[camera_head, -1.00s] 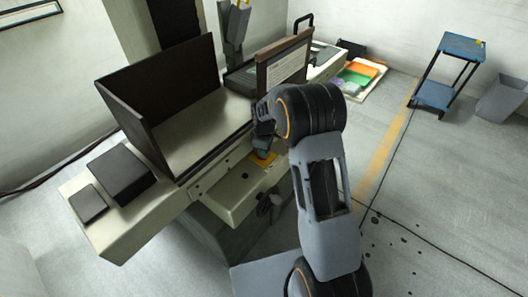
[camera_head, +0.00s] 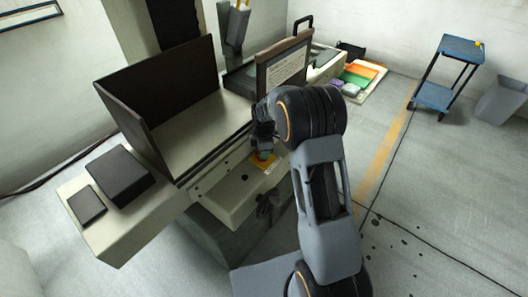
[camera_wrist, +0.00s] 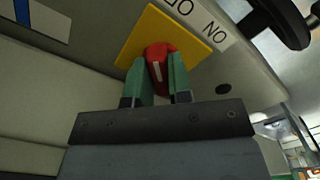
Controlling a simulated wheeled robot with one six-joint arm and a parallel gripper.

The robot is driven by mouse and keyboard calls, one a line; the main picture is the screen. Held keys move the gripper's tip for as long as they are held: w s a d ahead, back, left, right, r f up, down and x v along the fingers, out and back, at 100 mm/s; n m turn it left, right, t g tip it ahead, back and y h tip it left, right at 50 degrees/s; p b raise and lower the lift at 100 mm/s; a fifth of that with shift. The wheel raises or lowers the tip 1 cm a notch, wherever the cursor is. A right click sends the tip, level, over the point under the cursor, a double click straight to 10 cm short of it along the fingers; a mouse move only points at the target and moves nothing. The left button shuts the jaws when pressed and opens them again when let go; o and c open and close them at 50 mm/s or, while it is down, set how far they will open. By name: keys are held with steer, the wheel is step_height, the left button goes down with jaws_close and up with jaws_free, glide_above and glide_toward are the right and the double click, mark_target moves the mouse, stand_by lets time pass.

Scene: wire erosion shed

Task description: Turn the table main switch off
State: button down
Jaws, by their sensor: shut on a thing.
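The table main switch is a red rotary knob (camera_wrist: 160,62) with a white line on it, on a yellow square plate (camera_wrist: 136,42). In the wrist view the line runs nearly upright, tilted slightly. My gripper (camera_wrist: 164,84) has its two green fingers on either side of the knob, closed on it. A white label (camera_wrist: 205,24) with dark letters lies beside the plate; part of it is out of frame. In the head view my gripper (camera_head: 264,147) is over the yellow plate (camera_head: 267,163) on the machine's front panel, and the knob shows only as a little red.
The pale machine table (camera_head: 205,135) has dark upright panels (camera_head: 165,85) and a dark box (camera_head: 121,175) at its left. A dark handwheel (camera_head: 268,205) is below the panel, near my arm. A blue cart (camera_head: 436,95) stands at the back right.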

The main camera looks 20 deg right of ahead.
steer(key=c, duration=1)
jaws_free()
steer(key=shift+c, duration=0.2)
steer(key=shift+r, duration=0.1)
step_height(320, 180, up, 14)
steer(key=shift+f, duration=0.2)
steer(key=s+r+m+t+p, duration=0.1)
steer(key=s+r+m, duration=0.2)
steer(key=s+m, duration=0.5)
steer(key=s+r+m+t+p, duration=0.2)
steer(key=s+m, duration=0.6)
steer(key=s, duration=0.7)
steer(key=shift+s+a+r+p, duration=0.3)
steer(key=shift+s+r, duration=0.05)
steer(key=shift+r, duration=0.3)
